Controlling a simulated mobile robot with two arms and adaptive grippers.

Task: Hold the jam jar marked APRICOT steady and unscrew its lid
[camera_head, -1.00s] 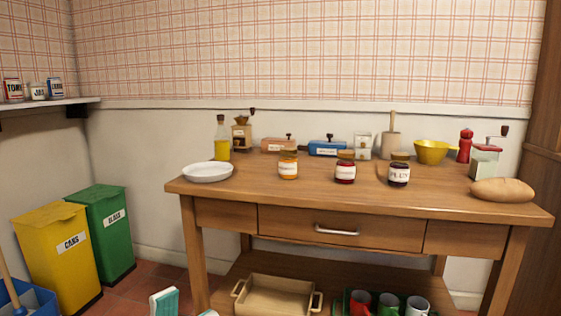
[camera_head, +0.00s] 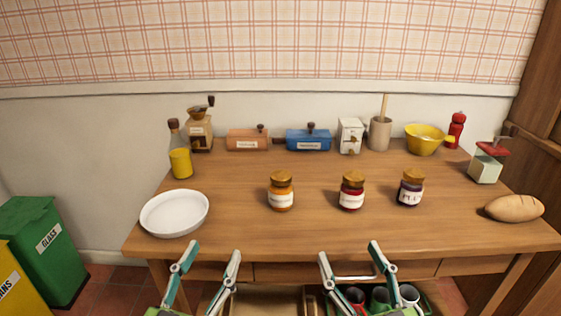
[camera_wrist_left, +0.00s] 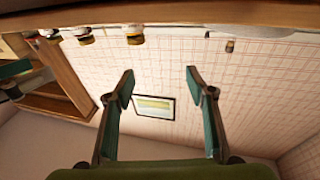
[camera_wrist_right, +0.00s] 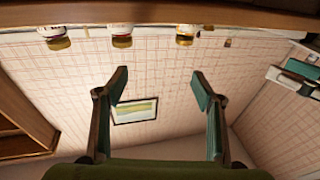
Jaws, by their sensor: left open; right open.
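Three jam jars with gold lids stand upright in a row on the wooden table (camera_head: 240,225) in the head view. The left one, an orange jar (camera_head: 281,194), has a pale label too small to read; its colour fits apricot. A red jar (camera_head: 351,192) stands in the middle and a dark purple jar (camera_head: 410,189) at right. My left gripper (camera_head: 215,249) and right gripper (camera_head: 349,250) are open and empty at the table's front edge, apart from every jar. In both wrist views the fingers are spread with nothing between them; the jars show small at the top.
A white dish (camera_head: 174,213) lies at the table's left and a bread loaf (camera_head: 514,208) at its right. An oil bottle (camera_head: 180,162), a grinder (camera_head: 200,133), tins and a yellow bowl (camera_head: 423,141) line the back. The tabletop around the jars is clear.

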